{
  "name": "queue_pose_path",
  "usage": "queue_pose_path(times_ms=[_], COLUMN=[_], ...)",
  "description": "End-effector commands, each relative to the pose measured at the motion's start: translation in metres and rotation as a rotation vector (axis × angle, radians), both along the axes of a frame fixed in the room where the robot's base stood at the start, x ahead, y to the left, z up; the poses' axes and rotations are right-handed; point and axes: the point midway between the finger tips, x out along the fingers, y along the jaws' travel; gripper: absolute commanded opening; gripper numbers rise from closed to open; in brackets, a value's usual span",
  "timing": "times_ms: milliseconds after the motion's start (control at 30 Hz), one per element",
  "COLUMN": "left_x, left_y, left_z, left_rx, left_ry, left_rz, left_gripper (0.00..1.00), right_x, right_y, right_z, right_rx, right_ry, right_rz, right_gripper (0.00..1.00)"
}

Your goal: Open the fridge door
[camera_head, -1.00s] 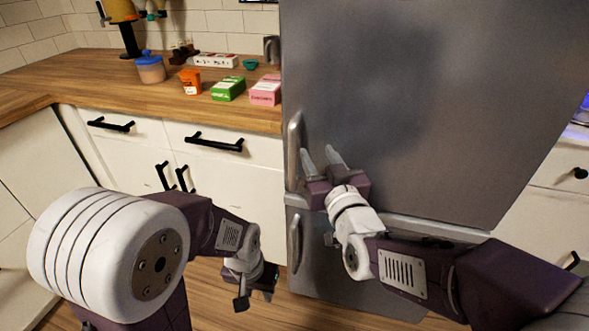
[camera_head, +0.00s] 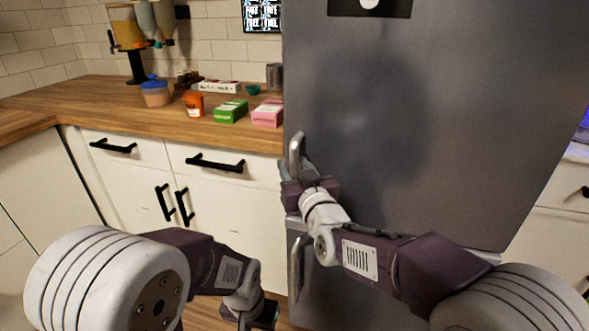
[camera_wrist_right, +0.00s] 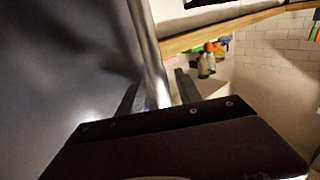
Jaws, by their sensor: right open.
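The grey fridge (camera_head: 420,110) stands at the centre right, its upper door (camera_head: 450,170) shut. The upper door handle (camera_head: 296,145) is a vertical metal bar on the door's left edge. My right gripper (camera_head: 297,172) is at the lower part of this handle. In the right wrist view the handle (camera_wrist_right: 147,45) runs between the two fingers of my right gripper (camera_wrist_right: 158,90), which are open on either side of it. In the head view the handle partly hides the fingertips. My left gripper (camera_head: 250,316) is low in front of the cabinets, its fingers hard to make out.
A second handle (camera_head: 296,268) is on the lower fridge door. Left of the fridge, a wooden counter (camera_head: 150,122) holds a green box (camera_head: 231,111), a pink box (camera_head: 267,114) and an orange cup (camera_head: 194,104). White cabinets (camera_head: 240,210) with black handles are below.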

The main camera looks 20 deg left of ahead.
Motion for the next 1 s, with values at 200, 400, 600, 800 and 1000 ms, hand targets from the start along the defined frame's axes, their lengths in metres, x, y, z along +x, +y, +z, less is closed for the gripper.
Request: queue_pose_path(times_ms=[200, 400, 600, 800, 1000], left_x=[0.0000, 0.0000, 0.0000, 0.0000, 0.0000], left_y=[0.0000, 0.0000, 0.0000, 0.0000, 0.0000], left_z=[0.0002, 0.0002, 0.0001, 0.0001, 0.0001], left_rx=[0.000, 0.000, 0.000, 0.000, 0.000], left_ry=[0.000, 0.000, 0.000, 0.000, 0.000], left_rz=[0.000, 0.000, 0.000, 0.000, 0.000], left_gripper=[0.36, 0.36, 0.36, 0.36, 0.36], right_x=[-0.0002, -0.0003, -0.0004, -0.0004, -0.0004], right_y=[-0.0002, -0.0003, -0.0003, -0.0003, -0.0003], right_z=[0.0001, 0.0000, -0.0001, -0.0002, -0.0002], right_rx=[0.000, 0.000, 0.000, -0.001, -0.001], right_ry=[0.000, 0.000, 0.000, 0.001, 0.001], right_rz=[0.000, 0.000, 0.000, 0.000, 0.000], right_gripper=[0.22, 0.00, 0.00, 0.00, 0.00])
